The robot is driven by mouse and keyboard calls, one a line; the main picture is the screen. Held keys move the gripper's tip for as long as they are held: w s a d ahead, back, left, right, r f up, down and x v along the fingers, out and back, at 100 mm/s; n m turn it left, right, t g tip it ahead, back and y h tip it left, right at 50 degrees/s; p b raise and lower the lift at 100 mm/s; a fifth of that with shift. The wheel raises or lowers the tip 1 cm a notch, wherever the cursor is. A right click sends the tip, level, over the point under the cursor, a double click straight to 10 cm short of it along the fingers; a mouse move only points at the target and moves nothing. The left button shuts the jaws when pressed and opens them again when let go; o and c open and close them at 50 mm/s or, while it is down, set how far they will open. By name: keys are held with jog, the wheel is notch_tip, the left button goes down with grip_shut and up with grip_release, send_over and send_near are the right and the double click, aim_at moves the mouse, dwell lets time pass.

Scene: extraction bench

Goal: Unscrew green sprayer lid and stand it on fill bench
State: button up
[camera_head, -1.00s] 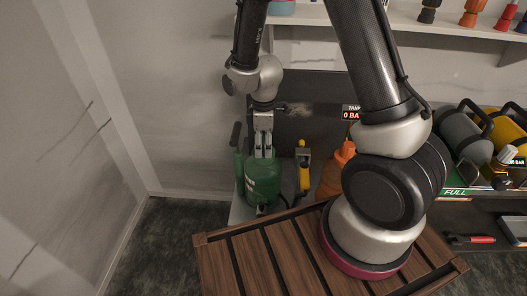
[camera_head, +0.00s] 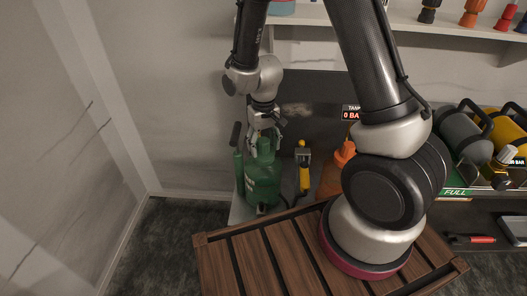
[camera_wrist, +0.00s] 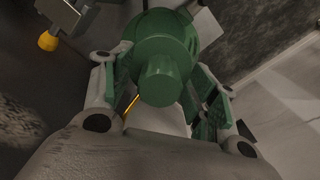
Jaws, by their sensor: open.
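The green sprayer (camera_head: 262,183) stands upright on the bench in the head view, and its body also shows in the wrist view (camera_wrist: 197,27). Its green lid (camera_head: 264,146) is on top of the body; in the wrist view the lid (camera_wrist: 161,82) sits near the middle, between the fingers. My gripper (camera_head: 264,135) is open around the lid, with a finger on each side; in the wrist view it (camera_wrist: 163,100) shows gaps between the fingers and the lid. The fill bench (camera_head: 242,212) shows as a pale edge at the sprayer's foot, and much of it is hidden.
A yellow and grey spray handle (camera_head: 304,172) stands right of the sprayer. An orange sprayer (camera_head: 335,172) is partly hidden behind my arm. A slatted wooden top (camera_head: 250,262) lies in front.

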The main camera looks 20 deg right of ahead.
jog(key=m, duration=0.6)
jog(key=shift+m, duration=0.4)
jog(key=m, duration=0.8)
jog(key=c, duration=1.2)
jog(key=n, duration=0.9)
jog(key=shift+n, duration=0.3)
jog(key=n, duration=0.5)
jog(key=shift+o, duration=0.2)
jog(key=n, duration=0.6)
jog(key=o, duration=1.2)
jog(key=shift+c, duration=0.2)
